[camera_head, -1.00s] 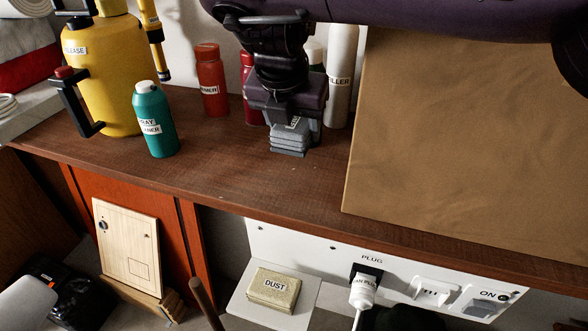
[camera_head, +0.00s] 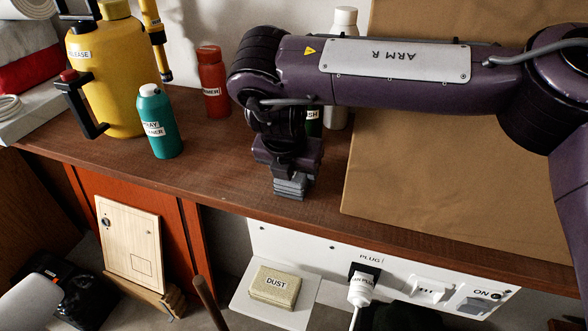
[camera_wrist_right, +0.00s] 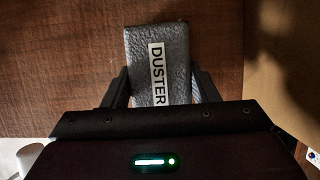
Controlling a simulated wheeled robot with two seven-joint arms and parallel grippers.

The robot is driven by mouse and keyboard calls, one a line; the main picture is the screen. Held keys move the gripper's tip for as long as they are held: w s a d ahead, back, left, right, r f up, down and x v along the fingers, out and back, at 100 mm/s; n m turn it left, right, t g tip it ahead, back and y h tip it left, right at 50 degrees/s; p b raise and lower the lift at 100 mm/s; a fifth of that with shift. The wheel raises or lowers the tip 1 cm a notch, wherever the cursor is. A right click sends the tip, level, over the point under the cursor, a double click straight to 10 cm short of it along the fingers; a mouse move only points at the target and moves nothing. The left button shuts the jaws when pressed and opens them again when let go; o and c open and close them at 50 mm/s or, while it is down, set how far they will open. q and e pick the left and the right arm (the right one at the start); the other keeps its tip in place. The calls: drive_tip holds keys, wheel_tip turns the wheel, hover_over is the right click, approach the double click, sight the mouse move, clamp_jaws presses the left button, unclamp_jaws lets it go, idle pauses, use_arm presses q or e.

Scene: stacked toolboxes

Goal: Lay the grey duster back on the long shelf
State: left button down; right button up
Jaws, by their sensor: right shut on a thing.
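My left gripper is not in view.
A teal spray bottle (camera_head: 159,125), a yellow canister (camera_head: 105,75) and a red bottle (camera_head: 213,80) stand to the left. A white bottle (camera_head: 344,22) is behind my arm. Shelf between teal bottle and gripper is clear.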

drive_tip(key=shift+f, duration=0.2)
drive_tip(key=o, duration=1.1)
drive_tip(key=shift+r, duration=0.1)
drive_tip(key=shift+r, duration=0.1)
drive_tip(key=b+v, duration=0.3)
drive_tip(key=v, duration=0.3)
drive_tip(key=shift+s+d+r, duration=0.1)
drive_tip(key=shift+s+r, duration=0.05)
drive_tip(key=shift+s, duration=0.15)
drive_tip(key=shift+s+r, duration=0.2)
drive_tip(key=shift+r, duration=0.3)
drive_tip(key=shift+f, duration=0.1)
